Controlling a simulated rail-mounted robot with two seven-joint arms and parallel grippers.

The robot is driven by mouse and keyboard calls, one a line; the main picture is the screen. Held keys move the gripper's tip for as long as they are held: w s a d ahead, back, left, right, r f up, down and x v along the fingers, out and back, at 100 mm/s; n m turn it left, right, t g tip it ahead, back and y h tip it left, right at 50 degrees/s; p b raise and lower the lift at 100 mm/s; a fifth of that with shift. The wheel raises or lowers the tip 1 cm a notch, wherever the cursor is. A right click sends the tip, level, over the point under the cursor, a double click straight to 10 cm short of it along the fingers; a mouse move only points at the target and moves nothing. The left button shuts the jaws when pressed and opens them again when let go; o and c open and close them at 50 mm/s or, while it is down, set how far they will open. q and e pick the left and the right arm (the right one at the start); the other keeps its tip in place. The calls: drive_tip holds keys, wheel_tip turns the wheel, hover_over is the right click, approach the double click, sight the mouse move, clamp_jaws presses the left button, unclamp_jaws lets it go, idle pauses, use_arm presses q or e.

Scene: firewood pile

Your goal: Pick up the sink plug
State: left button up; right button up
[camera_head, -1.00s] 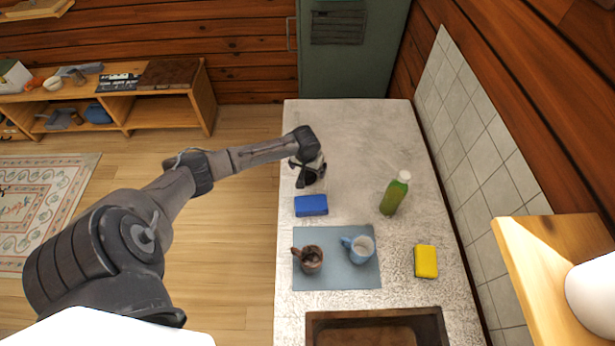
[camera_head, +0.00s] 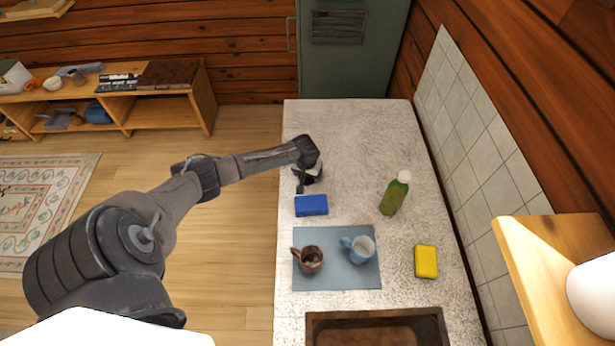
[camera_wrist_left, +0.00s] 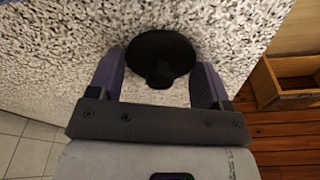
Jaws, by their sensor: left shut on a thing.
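The black round sink plug (camera_wrist_left: 160,52), with a knob at its middle, shows in the left wrist view over the speckled counter (camera_wrist_left: 60,40). My left gripper (camera_wrist_left: 159,75) has one finger on each side of it and is shut on it. In the head view my left gripper (camera_head: 302,183) is low over the counter (camera_head: 350,130), just behind the blue sponge-like block (camera_head: 311,205). The plug cannot be made out clearly there. Whether it is clear of the counter is hard to tell. My right gripper is not in view.
A green bottle (camera_head: 394,193) stands right of the gripper. A brown mug (camera_head: 309,259) and a blue mug (camera_head: 358,248) are on a grey-blue mat (camera_head: 340,280). A yellow sponge (camera_head: 426,262) lies to their right. The sink (camera_head: 375,330) is at the front. The counter's back is clear.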

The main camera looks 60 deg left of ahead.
use_arm(q)
drive_tip(key=c, duration=0.3)
drive_tip(key=shift+r, duration=0.15)
drive_tip(key=shift+c, duration=0.2)
